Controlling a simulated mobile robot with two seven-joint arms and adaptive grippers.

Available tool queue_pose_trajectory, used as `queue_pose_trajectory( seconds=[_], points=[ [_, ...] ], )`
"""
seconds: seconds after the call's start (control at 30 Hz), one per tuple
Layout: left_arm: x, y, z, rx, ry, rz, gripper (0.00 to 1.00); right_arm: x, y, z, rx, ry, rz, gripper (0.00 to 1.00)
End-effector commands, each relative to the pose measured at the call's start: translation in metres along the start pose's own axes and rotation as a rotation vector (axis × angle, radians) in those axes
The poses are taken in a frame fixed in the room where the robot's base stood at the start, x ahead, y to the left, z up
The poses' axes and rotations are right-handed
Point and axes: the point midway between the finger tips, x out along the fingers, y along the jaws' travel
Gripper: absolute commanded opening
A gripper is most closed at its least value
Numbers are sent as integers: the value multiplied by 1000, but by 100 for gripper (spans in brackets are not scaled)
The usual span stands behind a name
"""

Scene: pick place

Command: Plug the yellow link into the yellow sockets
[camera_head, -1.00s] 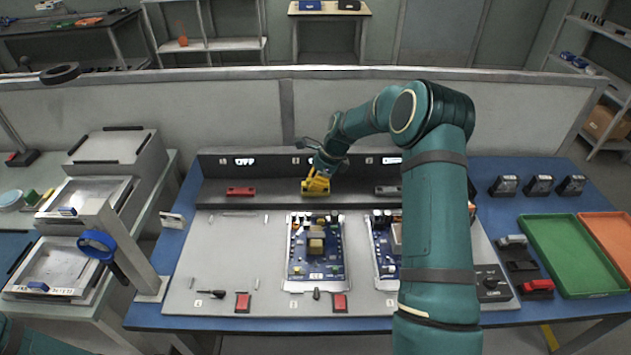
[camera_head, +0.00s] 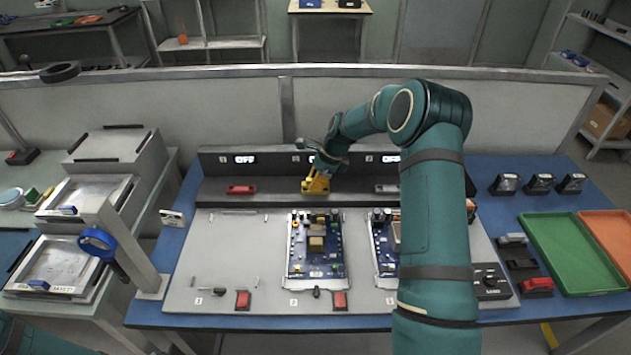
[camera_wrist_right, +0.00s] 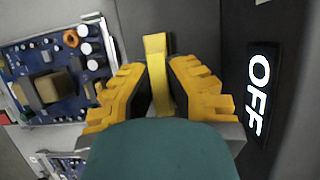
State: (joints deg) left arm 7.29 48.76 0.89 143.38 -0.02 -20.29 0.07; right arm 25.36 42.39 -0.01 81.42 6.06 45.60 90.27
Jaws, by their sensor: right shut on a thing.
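My right gripper (camera_head: 318,183) has yellow fingers and is at the middle of the dark panel at the back of the blue table. It is shut on the yellow link (camera_wrist_right: 157,72), a narrow bar that stands out beyond the fingertips in the right wrist view. The yellow sockets (camera_head: 306,187) are at the gripper's fingertips in the head view, partly covered by it. I cannot tell whether the link is in the sockets or just above them. My left gripper is not in view.
A red socket block (camera_head: 241,190) is to the left on the panel and a grey one (camera_head: 386,189) to the right. An OFF display (camera_wrist_right: 259,95) is close beside the gripper. Circuit boards (camera_head: 315,245) lie in front. A green tray (camera_head: 575,290) is at the right.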

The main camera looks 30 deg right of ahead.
Motion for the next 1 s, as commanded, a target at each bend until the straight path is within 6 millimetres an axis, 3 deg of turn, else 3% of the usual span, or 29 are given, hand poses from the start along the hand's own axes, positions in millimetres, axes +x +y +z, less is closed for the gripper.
queue_pose_trajectory(
  seconds=[0.93,0.97,1.0],
  points=[
    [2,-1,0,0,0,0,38,8,0,-4,0,1,1,0],
    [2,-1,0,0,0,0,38,8,0,-4,0,1,2,24],
    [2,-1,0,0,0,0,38,8,0,-4,0,1,2,38]
  ],
)
